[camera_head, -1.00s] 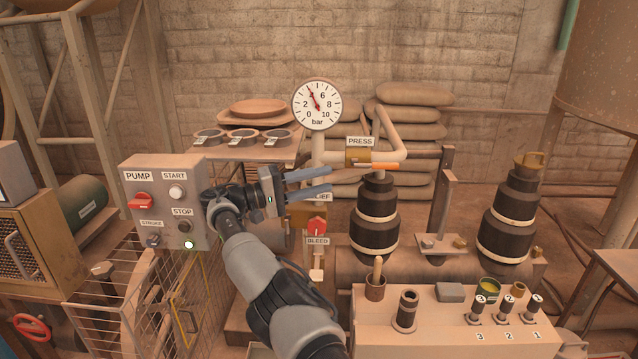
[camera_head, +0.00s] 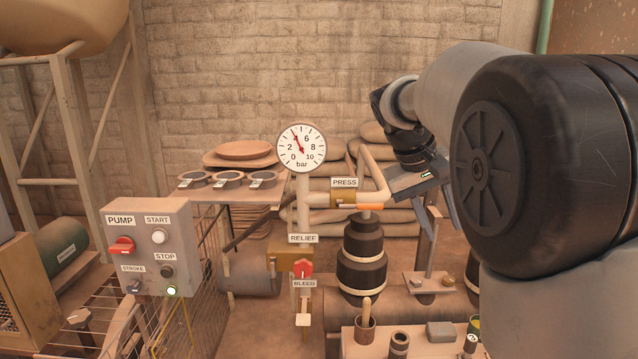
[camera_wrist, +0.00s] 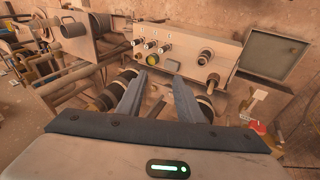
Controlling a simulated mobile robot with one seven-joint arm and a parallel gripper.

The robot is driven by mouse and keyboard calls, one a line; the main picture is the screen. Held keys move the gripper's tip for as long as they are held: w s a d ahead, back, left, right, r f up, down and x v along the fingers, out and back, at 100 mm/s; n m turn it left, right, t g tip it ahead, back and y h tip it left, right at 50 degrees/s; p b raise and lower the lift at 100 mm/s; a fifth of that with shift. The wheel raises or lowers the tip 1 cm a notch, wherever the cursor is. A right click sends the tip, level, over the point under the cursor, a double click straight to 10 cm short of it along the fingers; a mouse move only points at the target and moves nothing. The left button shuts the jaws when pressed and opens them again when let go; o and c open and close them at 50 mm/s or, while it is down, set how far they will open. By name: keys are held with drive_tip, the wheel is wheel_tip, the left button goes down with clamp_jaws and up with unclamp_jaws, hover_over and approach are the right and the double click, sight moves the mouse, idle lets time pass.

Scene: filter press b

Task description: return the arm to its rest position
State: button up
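My arm (camera_head: 560,170) is raised and folded on the right side of the head view, large and close to the camera. My gripper (camera_head: 440,218) hangs down from it, right of the PRESS pipe, with its fingers pointing downward. In the wrist view my gripper (camera_wrist: 158,78) shows two grey fingers with a clear gap between them and nothing held. It looks down on the bench (camera_wrist: 185,48) with its numbered items. Part of the fingers is hard to make out against the scene in the head view.
The pump control box (camera_head: 150,245) stands at the left, with a lit green lamp. A black-banded cylinder (camera_head: 361,258) stands near the gripper. My arm hides the right side.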

drive_tip(key=s+a+f+t+y, duration=0.1)
drive_tip(key=s+a+f+y, duration=0.15)
drive_tip(key=s, duration=0.55)
drive_tip(key=s+a+f+t+y, duration=0.1)
drive_tip(key=s+a+f, duration=0.15)
drive_tip(key=s, duration=0.65)
drive_tip(key=s+a+f+t+y, duration=0.15)
drive_tip(key=s+a, duration=0.25)
drive_tip(key=s, duration=0.4)
wheel_tip(320, 180, up, 28)
drive_tip(key=p, duration=2.8)
drive_tip(key=shift+s, duration=0.3)
drive_tip(key=shift+f, duration=0.1)
